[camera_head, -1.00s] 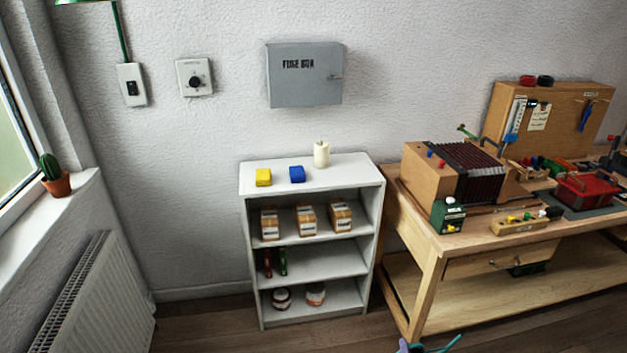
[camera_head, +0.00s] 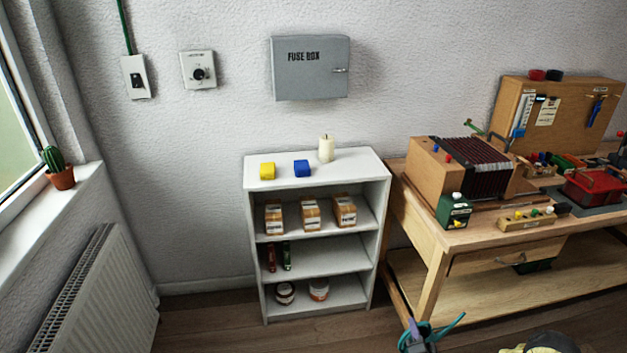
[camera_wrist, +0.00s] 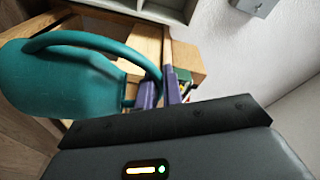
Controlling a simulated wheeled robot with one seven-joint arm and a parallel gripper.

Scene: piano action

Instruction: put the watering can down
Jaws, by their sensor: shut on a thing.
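The watering can is teal with a rounded body and a curved handle. It fills the left of the wrist view (camera_wrist: 65,80), and its handle passes at the purple fingers of my gripper (camera_wrist: 160,90). The gripper is shut on the can and holds it in the air. In the head view, part of the watering can (camera_head: 445,328) and my gripper (camera_head: 413,337) show at the bottom edge, in front of the workbench (camera_head: 432,275). The rest of the can is cut off there.
A white shelf unit (camera_head: 252,225) carries a yellow block (camera_head: 267,171), a blue block (camera_head: 302,169) and a candle (camera_head: 326,149) on top; its front top is clear. The workbench is crowded. A potted cactus (camera_head: 60,177) stands on the windowsill (camera_head: 30,225). A radiator (camera_head: 105,290) is below.

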